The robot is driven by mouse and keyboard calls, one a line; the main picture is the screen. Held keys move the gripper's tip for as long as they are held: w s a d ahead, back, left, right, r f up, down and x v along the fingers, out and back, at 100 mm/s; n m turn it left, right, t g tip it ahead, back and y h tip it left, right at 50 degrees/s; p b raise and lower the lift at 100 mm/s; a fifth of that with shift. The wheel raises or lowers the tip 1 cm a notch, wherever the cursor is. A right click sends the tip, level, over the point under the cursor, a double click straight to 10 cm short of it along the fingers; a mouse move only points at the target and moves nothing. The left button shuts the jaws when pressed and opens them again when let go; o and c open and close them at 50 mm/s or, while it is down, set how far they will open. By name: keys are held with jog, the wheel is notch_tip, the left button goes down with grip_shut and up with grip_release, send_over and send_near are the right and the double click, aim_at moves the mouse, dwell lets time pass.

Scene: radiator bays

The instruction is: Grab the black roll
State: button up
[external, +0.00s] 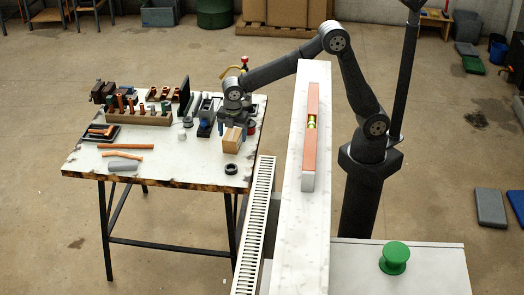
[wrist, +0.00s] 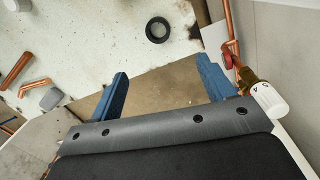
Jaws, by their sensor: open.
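The black roll (external: 231,168) is a small dark ring lying flat near the front right edge of the white workbench. In the wrist view the black roll (wrist: 158,30) lies at the top centre, its pale centre hole showing. My gripper (external: 234,116) is above the right part of the bench. Its blue fingers (wrist: 160,82) are wide apart, with nothing between them. The roll is ahead of the fingertips and apart from them.
A cardboard box (external: 232,140) stands just behind the roll. Copper pipes (external: 126,146) and a grey cylinder (external: 123,165) lie to the left. A valve with a white knob (wrist: 269,100) is close to the right finger. A tall white panel (external: 290,225) stands right of the bench.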

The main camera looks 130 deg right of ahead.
jog(key=n, duration=0.9)
send_over(231, 167)
jog(key=a, duration=0.2)
jog(key=shift+h, duration=0.3)
jog(key=f, duration=1.2)
jog(key=shift+s+d, duration=0.2)
jog(key=shift+d, duration=0.05)
jog(key=shift+w+d+f, duration=0.1)
jog(key=shift+d+f, duration=0.1)
jog(key=shift+f, duration=0.7)
jog(key=shift+w+d+f, duration=0.1)
jog(key=shift+d+f, duration=0.1)
jog(key=shift+f, duration=0.65)
jog(key=shift+w+d+f, duration=0.1)
jog(key=shift+d+f, duration=0.1)
jog(key=shift+f, duration=0.7)
jog(key=c, duration=1)
